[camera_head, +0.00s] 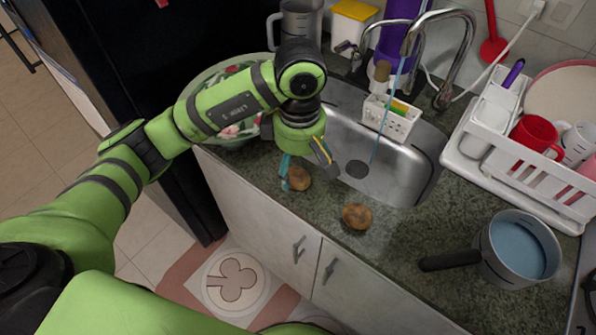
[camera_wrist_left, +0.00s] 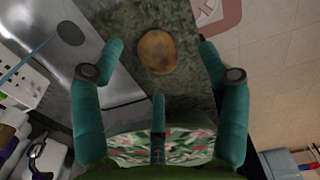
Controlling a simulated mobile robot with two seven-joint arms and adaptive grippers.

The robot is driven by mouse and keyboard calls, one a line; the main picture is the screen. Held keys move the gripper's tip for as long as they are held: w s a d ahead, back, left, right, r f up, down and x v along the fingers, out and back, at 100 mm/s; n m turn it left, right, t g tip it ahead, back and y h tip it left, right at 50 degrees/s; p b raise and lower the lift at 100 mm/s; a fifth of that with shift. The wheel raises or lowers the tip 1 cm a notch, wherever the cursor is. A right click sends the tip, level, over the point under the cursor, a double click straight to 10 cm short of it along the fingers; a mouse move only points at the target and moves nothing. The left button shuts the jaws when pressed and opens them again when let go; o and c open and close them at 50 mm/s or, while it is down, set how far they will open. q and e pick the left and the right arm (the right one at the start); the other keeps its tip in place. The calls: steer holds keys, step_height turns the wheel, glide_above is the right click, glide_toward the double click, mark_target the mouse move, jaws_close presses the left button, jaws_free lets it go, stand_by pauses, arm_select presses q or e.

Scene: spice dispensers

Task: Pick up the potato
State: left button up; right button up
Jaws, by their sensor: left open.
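Two brown potatoes lie on the dark green counter in front of the sink. One potato (camera_head: 299,178) is just under my left gripper (camera_head: 306,172), partly between its fingers in the head view. The other potato (camera_head: 357,216) lies to the right and nearer the counter's front edge. My left gripper is open and empty, pointing down. In the left wrist view, a single potato (camera_wrist_left: 157,52) shows between the spread teal fingers, on the counter. My right gripper is not in view.
The metal sink (camera_head: 400,178) has running water and a white sponge caddy (camera_head: 390,120). A floral bowl (camera_head: 235,132) sits behind my left arm. A blue-filled saucepan (camera_head: 518,250) and a white dish rack (camera_head: 465,160) stand at right. Counter between potatoes and saucepan is clear.

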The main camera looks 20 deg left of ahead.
mark_target(298, 172)
arm_select(q)
steer(key=shift+a+f, duration=0.1)
steer(key=shift+f, duration=0.4)
steer(key=f, duration=0.1)
steer(key=f+p, duration=0.1)
steer(key=shift+w+a+f, duration=0.2)
steer(key=shift+w+f, duration=0.1)
steer(key=shift+w, duration=0.1)
steer(key=shift+f, duration=0.75)
steer(key=shift+w, duration=0.1)
steer(key=c, duration=1)
steer(key=shift+c, duration=0.9)
steer(key=shift+r, duration=0.1)
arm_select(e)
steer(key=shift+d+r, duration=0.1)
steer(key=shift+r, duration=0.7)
